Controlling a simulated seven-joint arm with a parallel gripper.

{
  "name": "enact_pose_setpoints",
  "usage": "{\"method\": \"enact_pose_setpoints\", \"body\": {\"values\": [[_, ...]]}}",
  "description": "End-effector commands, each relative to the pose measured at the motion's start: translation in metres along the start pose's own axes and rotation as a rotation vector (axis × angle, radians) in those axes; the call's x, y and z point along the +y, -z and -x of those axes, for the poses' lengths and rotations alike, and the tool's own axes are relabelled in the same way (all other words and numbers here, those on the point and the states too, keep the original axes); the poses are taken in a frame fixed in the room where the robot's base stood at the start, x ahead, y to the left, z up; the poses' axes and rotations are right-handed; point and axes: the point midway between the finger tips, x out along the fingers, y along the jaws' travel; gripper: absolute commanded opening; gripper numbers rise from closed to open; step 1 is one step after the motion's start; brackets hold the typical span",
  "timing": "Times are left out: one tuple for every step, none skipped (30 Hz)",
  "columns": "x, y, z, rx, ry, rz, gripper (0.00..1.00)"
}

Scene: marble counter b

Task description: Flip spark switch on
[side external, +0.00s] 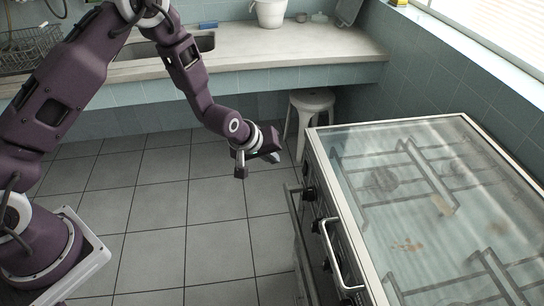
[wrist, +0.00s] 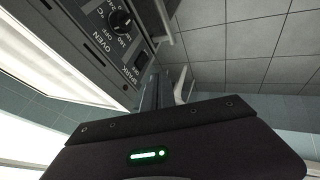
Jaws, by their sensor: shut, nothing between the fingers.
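The stove (side external: 420,205) stands at the right in the side view, its front panel facing left toward my arm. In the wrist view, the spark switch (wrist: 141,60) is a small dark switch on the panel, beside a "SPARK OFF" label. Its exact position is too small to read. My gripper (side external: 275,156) is in front of the stove's far front corner, apart from the panel in the side view. In the wrist view my gripper (wrist: 165,82) is shut and empty, its fingers just below the switch. Whether they touch it cannot be told.
A black oven knob (wrist: 121,20) sits beside the switch. More knobs and a white oven handle (side external: 338,262) line the stove front. A white stool (side external: 312,101) stands behind, under the counter (side external: 250,50). The tiled floor (side external: 170,190) left of the stove is clear.

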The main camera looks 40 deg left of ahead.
Motion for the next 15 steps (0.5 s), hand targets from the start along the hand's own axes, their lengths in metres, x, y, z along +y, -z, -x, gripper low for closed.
{"method": "enact_pose_setpoints", "body": {"values": [[-0.003, -0.002, -0.003, -0.002, 0.002, 0.001, 0.00], [-0.007, -0.004, -0.006, -0.003, 0.003, 0.001, 0.00], [-0.010, -0.008, -0.010, -0.004, 0.002, 0.002, 0.00], [-0.010, -0.008, -0.010, -0.002, 0.000, 0.001, 0.00], [-0.009, -0.007, -0.010, 0.000, -0.002, 0.000, 0.00], [-0.009, -0.007, -0.009, 0.000, -0.002, 0.000, 0.00], [-0.009, -0.007, -0.009, 0.000, -0.002, 0.000, 0.00], [-0.009, -0.007, -0.009, 0.000, -0.002, 0.000, 0.00], [-0.009, -0.007, -0.010, 0.000, -0.002, 0.000, 0.00], [-0.009, -0.007, -0.010, 0.000, -0.001, 0.000, 0.00], [-0.009, -0.007, -0.011, 0.000, -0.001, 0.000, 0.00], [-0.009, -0.007, -0.015, 0.000, -0.001, 0.000, 0.00], [-0.009, -0.007, -0.018, -0.001, -0.001, 0.000, 0.00], [-0.009, -0.007, -0.022, -0.001, 0.000, 0.000, 0.00], [-0.010, -0.007, -0.029, -0.001, 0.000, 0.000, 0.00]]}}
